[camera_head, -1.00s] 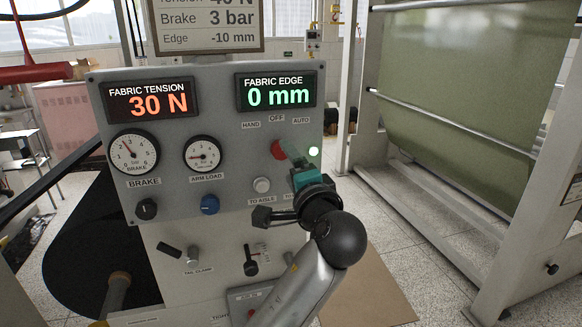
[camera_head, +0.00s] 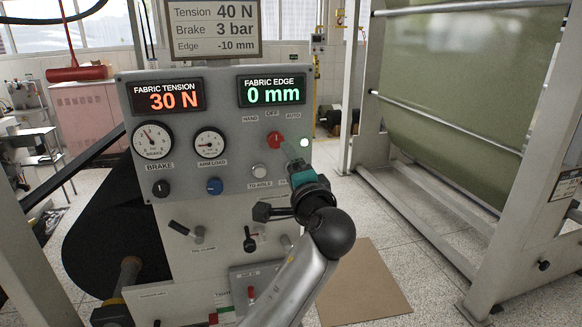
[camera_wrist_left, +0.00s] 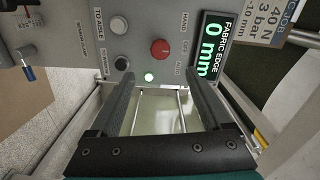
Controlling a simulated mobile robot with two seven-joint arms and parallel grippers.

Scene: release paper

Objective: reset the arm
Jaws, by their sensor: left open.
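My left gripper (camera_head: 294,152) is in front of the right part of the grey control panel (camera_head: 225,125), beside the red selector knob (camera_head: 276,140). In the left wrist view the two dark fingers (camera_wrist_left: 160,105) are wide apart with nothing between them. The red knob (camera_wrist_left: 160,49) shows beyond the fingers, clear of them, with a lit lamp (camera_wrist_left: 149,77) close by. The fingers look thin and blurred in the head view. My right gripper is not in view.
The panel carries a brake gauge (camera_head: 152,140), an arm load gauge (camera_head: 209,143), a black knob (camera_head: 161,188) and a blue knob (camera_head: 214,186). Displays read 30 N and 0 mm. A sign (camera_head: 214,28) stands above. A frame with green fabric (camera_head: 455,95) stands right.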

